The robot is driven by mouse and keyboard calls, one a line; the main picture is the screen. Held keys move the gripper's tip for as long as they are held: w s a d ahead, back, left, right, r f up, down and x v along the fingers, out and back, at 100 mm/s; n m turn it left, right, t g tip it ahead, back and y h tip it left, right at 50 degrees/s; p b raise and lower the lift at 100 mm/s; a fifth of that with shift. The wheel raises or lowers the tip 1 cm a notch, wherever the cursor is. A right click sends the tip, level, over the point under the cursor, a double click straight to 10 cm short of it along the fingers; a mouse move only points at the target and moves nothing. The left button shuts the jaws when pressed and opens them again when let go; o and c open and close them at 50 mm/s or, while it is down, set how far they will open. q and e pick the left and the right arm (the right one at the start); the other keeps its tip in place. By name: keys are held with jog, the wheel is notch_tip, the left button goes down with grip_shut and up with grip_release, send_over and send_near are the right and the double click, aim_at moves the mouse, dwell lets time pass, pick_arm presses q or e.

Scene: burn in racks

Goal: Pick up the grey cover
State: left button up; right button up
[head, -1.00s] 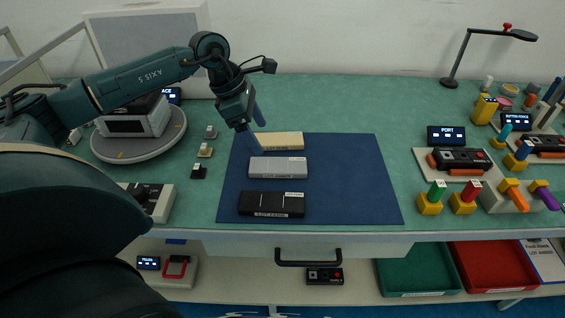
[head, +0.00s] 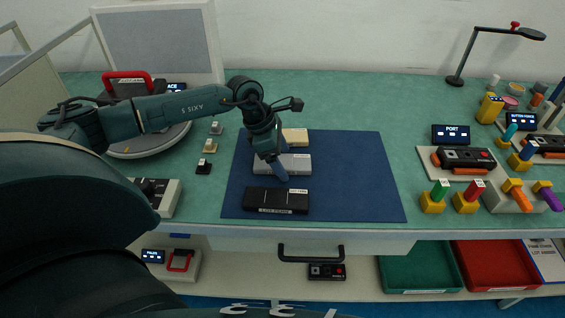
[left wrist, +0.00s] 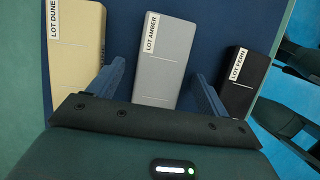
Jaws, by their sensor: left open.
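The grey cover (head: 297,163) lies on the blue mat (head: 350,175), between the beige cover (head: 294,136) and the black cover (head: 276,201). In the left wrist view the grey cover (left wrist: 164,60) bears a white label reading LOT AMBER. My left gripper (head: 282,170) is over the grey cover and hides part of it. In the left wrist view my left gripper (left wrist: 158,85) is open, with one blue finger on each side of the grey cover's near end. The fingers do not visibly press on it. My right gripper is not in view.
The beige cover (left wrist: 80,50) and the black cover (left wrist: 243,80) lie close on either side of the fingers. The mat's right part is clear. Fixtures with coloured pegs (head: 438,196) stand further right.

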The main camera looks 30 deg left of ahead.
pick_arm(q)
jog(key=shift+c, duration=0.4)
jog(key=c, duration=1.1)
jog(key=shift+o, duration=0.2)
jog(key=shift+r, duration=0.1)
